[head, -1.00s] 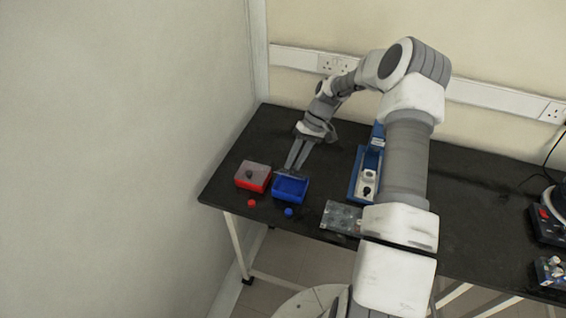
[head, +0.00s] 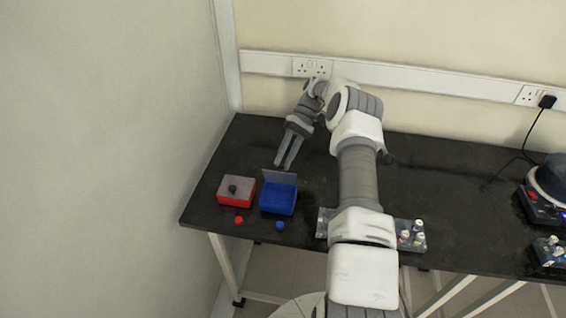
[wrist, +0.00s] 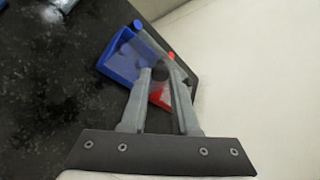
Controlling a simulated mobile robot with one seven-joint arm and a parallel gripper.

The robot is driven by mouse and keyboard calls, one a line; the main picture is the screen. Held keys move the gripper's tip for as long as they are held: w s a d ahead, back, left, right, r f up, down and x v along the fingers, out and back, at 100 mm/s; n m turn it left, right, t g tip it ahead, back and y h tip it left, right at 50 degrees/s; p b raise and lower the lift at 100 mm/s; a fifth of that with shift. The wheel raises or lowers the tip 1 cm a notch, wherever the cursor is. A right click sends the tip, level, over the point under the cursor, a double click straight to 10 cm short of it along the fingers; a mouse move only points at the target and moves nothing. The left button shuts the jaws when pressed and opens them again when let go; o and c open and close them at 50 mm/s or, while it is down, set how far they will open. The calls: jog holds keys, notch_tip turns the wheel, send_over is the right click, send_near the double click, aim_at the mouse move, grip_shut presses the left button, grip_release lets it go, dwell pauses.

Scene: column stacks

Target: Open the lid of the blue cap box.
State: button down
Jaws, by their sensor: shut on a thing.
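The blue cap box (head: 278,200) stands near the table's front left, its blue inside showing. Its grey see-through lid (head: 281,176) stands raised at the back edge of the box. My gripper (head: 282,167) reaches down from behind the lid. In the wrist view my gripper (wrist: 161,70) is shut on the lid's dark round knob (wrist: 160,74). The blue box (wrist: 122,63) shows there past the lid, which partly covers it.
A red box (head: 236,195) with its lid down stands just left of the blue box. A red cap (head: 239,220) and a blue cap (head: 280,226) lie in front. A rack of vials (head: 411,236) stands right of my arm. The table behind the red box is clear.

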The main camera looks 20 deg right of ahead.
dwell(0.4)
jog(key=c, duration=0.7)
grip_release()
jog(key=shift+o, duration=0.2)
jog(key=shift+w, duration=0.1)
jog(key=s+d+r, duration=0.8)
jog(key=r, duration=0.3)
jog(key=shift+s+b, duration=0.25)
jog(key=shift+b, duration=0.05)
